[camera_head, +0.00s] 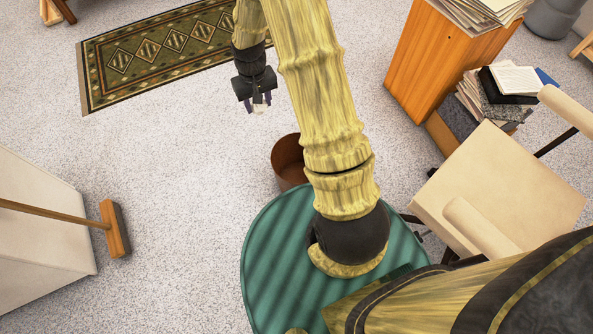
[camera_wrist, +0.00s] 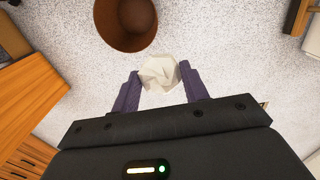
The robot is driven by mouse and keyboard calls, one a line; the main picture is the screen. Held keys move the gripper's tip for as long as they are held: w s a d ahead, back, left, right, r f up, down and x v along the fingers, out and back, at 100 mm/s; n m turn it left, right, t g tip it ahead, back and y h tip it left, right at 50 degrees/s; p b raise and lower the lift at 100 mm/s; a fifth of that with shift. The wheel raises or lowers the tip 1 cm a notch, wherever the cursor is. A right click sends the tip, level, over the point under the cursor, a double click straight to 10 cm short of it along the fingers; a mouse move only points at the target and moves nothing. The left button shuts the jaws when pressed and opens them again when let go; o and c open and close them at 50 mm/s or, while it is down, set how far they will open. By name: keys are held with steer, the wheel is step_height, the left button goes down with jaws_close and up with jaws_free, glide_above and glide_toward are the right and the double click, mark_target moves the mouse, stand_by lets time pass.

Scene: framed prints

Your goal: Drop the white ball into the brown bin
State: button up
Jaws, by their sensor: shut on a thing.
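The white ball (camera_wrist: 160,73) looks like crumpled paper and sits between the two purple fingers of my gripper (camera_wrist: 160,82) in the wrist view. In the head view my gripper (camera_head: 258,102) hangs above the carpet, up and left of the bin, with a small bit of white at its fingertips. The gripper is shut on the ball. The brown bin (camera_head: 286,160) stands on the floor, partly hidden behind my arm. In the wrist view the brown bin (camera_wrist: 126,40) shows beyond the ball, up and to the left, its open top visible and apart from the ball.
A patterned rug (camera_head: 165,50) lies at the upper left. A broom (camera_head: 115,228) is at the left. A beige chair (camera_head: 500,185), a wooden cabinet (camera_head: 425,60) and a stack of books (camera_head: 495,95) stand at the right. Carpet between rug and bin is clear.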

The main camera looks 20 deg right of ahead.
steer(key=s+d+f+m+b, duration=0.1)
steer(key=d+f+b, duration=0.3)
steer(key=f+b, duration=0.4)
steer(key=s+d+f+m+b, duration=0.2)
steer(key=d+f+b, duration=0.2)
steer(key=f+b, duration=0.4)
steer(key=s+d+f+m+b, duration=0.1)
steer(key=d+f+m+b, duration=0.1)
steer(key=d+f+b, duration=0.3)
step_height(320, 180, down, 7)
steer(key=b, duration=0.4)
steer(key=shift+s+f, duration=0.15)
steer(key=shift+s, duration=0.1)
steer(key=shift+d, duration=0.15)
step_height(320, 180, down, 6)
steer(key=b, duration=0.6)
steer(key=shift+m, duration=0.3)
steer(key=shift+d, duration=0.1)
